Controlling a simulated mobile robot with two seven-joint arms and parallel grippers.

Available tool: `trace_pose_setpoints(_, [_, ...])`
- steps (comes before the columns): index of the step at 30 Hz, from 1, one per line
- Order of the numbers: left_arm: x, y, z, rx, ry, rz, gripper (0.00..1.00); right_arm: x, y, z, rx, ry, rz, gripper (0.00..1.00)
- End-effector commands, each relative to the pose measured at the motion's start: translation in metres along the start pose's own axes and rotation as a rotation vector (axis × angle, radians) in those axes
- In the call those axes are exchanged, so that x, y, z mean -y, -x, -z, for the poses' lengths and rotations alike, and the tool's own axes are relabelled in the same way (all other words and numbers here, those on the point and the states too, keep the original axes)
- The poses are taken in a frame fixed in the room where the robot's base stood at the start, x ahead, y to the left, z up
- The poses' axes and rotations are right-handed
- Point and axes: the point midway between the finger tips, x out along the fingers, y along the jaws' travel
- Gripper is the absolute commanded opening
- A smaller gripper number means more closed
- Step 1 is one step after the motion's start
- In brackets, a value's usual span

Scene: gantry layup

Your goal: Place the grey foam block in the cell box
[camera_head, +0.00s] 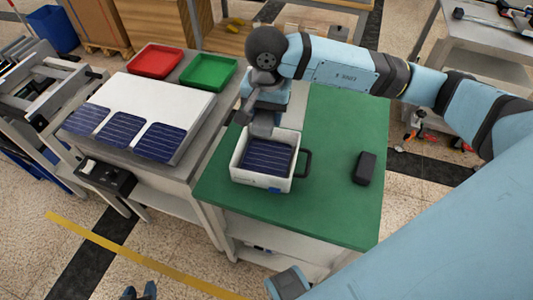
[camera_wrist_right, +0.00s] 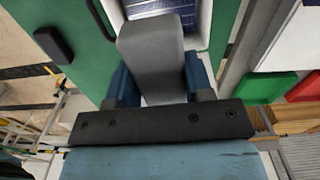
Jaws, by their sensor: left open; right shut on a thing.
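The grey foam block (camera_head: 262,123) is held upright in my right gripper (camera_head: 263,106), above the far edge of the cell box. In the right wrist view the block (camera_wrist_right: 150,55) sits between the two blue fingers of the right gripper (camera_wrist_right: 152,80). The white cell box (camera_head: 259,184) stands on the green mat and holds a dark blue solar cell (camera_head: 267,157). Part of the box shows behind the block in the right wrist view (camera_wrist_right: 197,40). Two dark fingertips of my left gripper (camera_head: 140,292) show apart at the bottom edge, with nothing between them.
A black handle (camera_head: 306,163) is on the box's right side. A small black object (camera_head: 365,168) lies on the green mat (camera_head: 335,205). A side table holds a white panel (camera_head: 190,101) with several solar cells, a red tray (camera_head: 155,60) and a green tray (camera_head: 208,71).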

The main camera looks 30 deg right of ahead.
Motion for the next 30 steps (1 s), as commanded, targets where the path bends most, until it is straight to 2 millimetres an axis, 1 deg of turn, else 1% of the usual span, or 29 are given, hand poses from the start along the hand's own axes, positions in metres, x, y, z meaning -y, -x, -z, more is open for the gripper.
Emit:
trace_pose_setpoints(1, [0.0, 0.0, 0.0, 0.0, 0.0, 0.0, 0.43, -0.001, -0.015, -0.001, 0.005, 0.0, -0.005, 0.25])
trace_pose_setpoints(3, [0.0, 0.0, 0.0, -0.001, -0.001, 0.0, 0.43, -0.001, -0.034, -0.001, 0.004, 0.001, -0.006, 0.25])
trace_pose_setpoints(6, [-0.001, 0.0, 0.0, -0.002, -0.002, -0.001, 0.43, -0.001, -0.06, -0.001, 0.005, 0.002, -0.005, 0.25])
trace_pose_setpoints(10, [-0.002, 0.0, 0.0, -0.001, -0.002, -0.003, 0.43, -0.001, -0.088, -0.001, 0.002, 0.001, -0.002, 0.25])
trace_pose_setpoints(12, [-0.002, 0.0, -0.001, 0.0, -0.003, -0.004, 0.43, -0.001, -0.097, -0.001, 0.001, 0.003, -0.002, 0.25])
trace_pose_setpoints(19, [-0.003, 0.001, -0.002, 0.002, -0.005, -0.005, 0.43, 0.0, -0.113, -0.001, 0.002, 0.003, -0.001, 0.25])
trace_pose_setpoints(25, [-0.002, 0.001, -0.002, 0.003, -0.007, -0.005, 0.43, 0.0, -0.143, -0.001, 0.001, 0.003, -0.002, 0.25])
trace_pose_setpoints(27, [-0.002, 0.001, -0.002, 0.003, -0.008, -0.005, 0.43, 0.0, -0.148, -0.001, 0.001, 0.003, -0.001, 0.25])
trace_pose_setpoints(30, [-0.002, 0.001, -0.003, 0.003, -0.008, -0.004, 0.43, 0.0, -0.148, 0.0, 0.0, 0.003, 0.0, 0.25])
